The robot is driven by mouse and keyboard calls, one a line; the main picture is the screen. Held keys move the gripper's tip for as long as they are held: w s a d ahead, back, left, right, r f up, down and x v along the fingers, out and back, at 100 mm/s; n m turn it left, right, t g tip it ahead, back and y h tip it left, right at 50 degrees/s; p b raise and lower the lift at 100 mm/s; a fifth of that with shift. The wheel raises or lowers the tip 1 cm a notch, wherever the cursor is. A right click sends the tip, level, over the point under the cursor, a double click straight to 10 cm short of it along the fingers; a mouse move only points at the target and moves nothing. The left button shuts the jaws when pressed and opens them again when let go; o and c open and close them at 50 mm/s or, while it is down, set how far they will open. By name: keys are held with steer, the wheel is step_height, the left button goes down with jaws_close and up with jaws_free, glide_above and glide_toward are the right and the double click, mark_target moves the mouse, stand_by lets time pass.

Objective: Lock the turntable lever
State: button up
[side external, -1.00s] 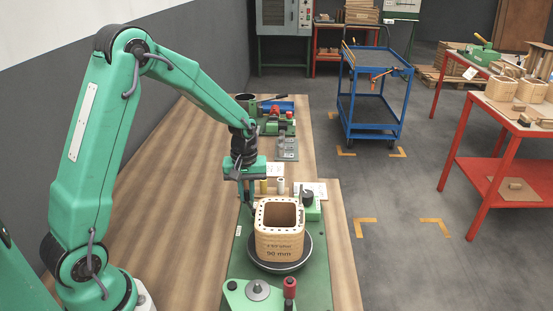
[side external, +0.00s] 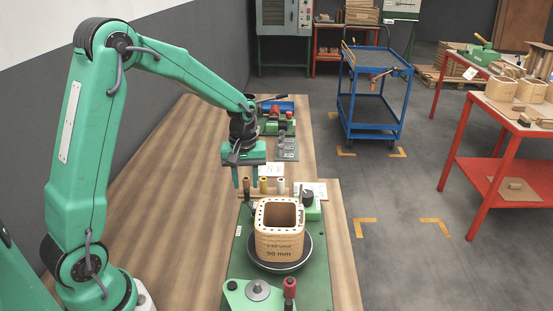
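A wooden coil former marked 90 mm (side external: 279,243) stands on the dark round turntable (side external: 303,262), which sits on a green base plate (side external: 318,287). My gripper (side external: 245,181) hangs above and behind the former, to its left, with its fingers pointing down. The fingers look apart, with nothing seen held between them. A dark upright piece (side external: 247,194) shows just below the fingers, apart from them as far as I can see. It may be the lever, but I cannot tell for sure.
Yellow (side external: 263,185) and white (side external: 281,187) spools stand behind the former. A green block with a black knob (side external: 308,197) is at its right. A red-handled part (side external: 290,287) is in front. Bare wooden bench (side external: 165,190) lies to the left.

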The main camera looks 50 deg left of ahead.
steer(key=shift+r, duration=1.75)
steer(key=shift+s+d+r, duration=0.2)
steer(key=shift+r, duration=0.2)
steer(key=s+d+r+m+t, duration=0.2)
steer(key=s+d+r+m, duration=0.2)
steer(key=s, duration=0.5)
steer(key=s+d+r+m+t, duration=0.3)
steer(key=s+r+m, duration=0.3)
steer(key=s, duration=0.4)
steer(key=shift+s+d+r+t, duration=0.2)
steer(key=shift+d+r+t, duration=0.1)
steer(key=shift+d+r, duration=0.35)
